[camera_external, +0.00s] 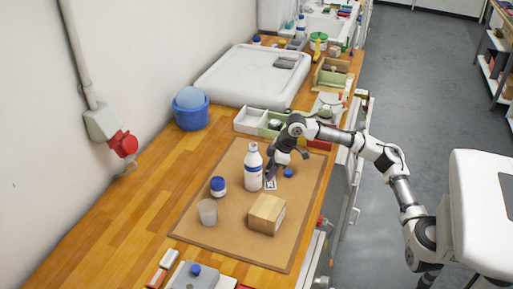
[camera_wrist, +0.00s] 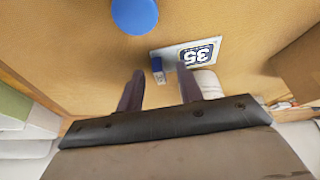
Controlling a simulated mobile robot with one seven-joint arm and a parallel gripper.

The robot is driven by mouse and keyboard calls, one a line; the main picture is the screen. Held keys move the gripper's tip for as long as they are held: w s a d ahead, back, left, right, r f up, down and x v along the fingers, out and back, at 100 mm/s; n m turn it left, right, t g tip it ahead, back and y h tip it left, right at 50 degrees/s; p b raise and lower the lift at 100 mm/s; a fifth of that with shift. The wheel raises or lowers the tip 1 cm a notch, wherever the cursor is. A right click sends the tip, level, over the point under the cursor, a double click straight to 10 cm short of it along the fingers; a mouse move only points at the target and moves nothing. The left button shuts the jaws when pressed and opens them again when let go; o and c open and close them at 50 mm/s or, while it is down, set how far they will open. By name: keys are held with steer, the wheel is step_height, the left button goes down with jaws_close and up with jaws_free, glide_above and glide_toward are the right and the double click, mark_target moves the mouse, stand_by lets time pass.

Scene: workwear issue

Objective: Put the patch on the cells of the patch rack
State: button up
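The patch, a flat pale card with a blue-framed number 35, lies on the tan mat in the wrist view (camera_wrist: 195,52); it also shows small in the external view (camera_external: 270,184). A small blue tab (camera_wrist: 157,66) is at its left end. My gripper (camera_wrist: 160,82) is open, its dark fingers apart with nothing clearly between them, pointing at the patch's near edge. In the external view my gripper (camera_external: 271,172) is low over the mat, right beside the white bottle (camera_external: 253,169). The divided tray with white and green cells (camera_external: 247,121), apparently the patch rack, stands beyond the mat.
A blue lid (camera_external: 288,172) lies close to my gripper. A wooden block (camera_external: 266,214), a blue-capped jar (camera_external: 218,187) and a clear cup (camera_external: 207,211) stand on the mat (camera_external: 215,235). A blue bucket (camera_external: 191,109) stands by the wall. The bench's left side is clear.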

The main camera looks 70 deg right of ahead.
jaws_close()
steer(key=shift+r, duration=0.2)
